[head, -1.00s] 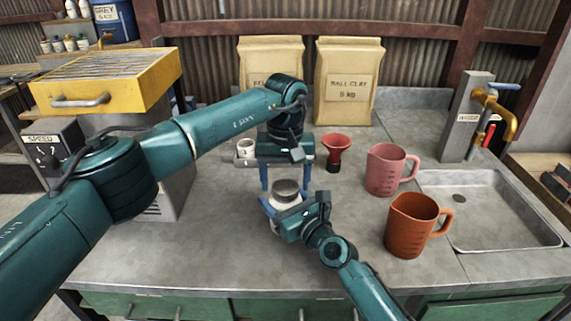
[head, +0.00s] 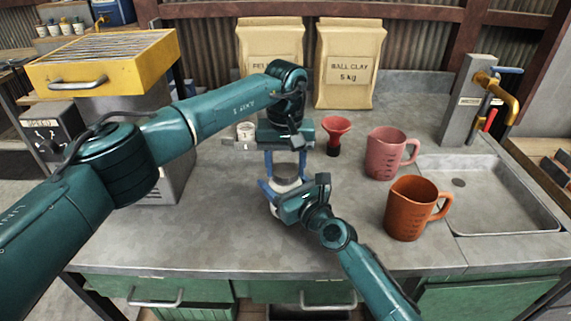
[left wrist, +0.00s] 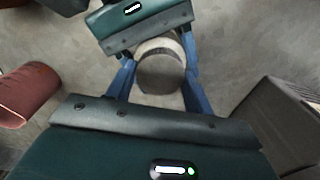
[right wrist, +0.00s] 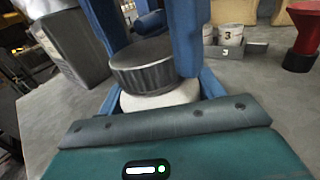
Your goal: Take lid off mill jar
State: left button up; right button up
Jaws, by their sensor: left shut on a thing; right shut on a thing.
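The mill jar has a white body (right wrist: 160,97) and a dark grey, ribbed lid (right wrist: 142,66). It stands upright on the worktop. The lid sits on the jar and also shows in the head view (head: 286,170) and from above in the left wrist view (left wrist: 160,74). My left gripper (head: 286,172) points down from above, its blue fingers shut on the lid from both sides. My right gripper (head: 275,192) is low at the front of the jar, its blue fingers shut around the white body below the lid. Much of the body is hidden by my right gripper.
A red funnel-shaped thing (head: 336,134), a pink jug (head: 386,155) and an orange jug (head: 408,210) stand to the right, before the sink (head: 510,200). Small white cups (head: 246,132) stand behind the left gripper. Clay bags (head: 349,65) are at the back. The front-left worktop is clear.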

pick_arm(q)
jog(key=n, duration=0.3)
jog(key=shift+n, duration=0.4)
jog(key=n, duration=1.4)
jog(key=shift+r+n, duration=0.1)
jog(key=shift+n, duration=0.3)
jog(key=n, duration=1)
jog(key=shift+n, duration=0.4)
jog(key=n, duration=2.4)
jog(key=shift+r+n, duration=0.1)
jog(key=shift+n, duration=0.2)
jog(key=shift+r, duration=0.15)
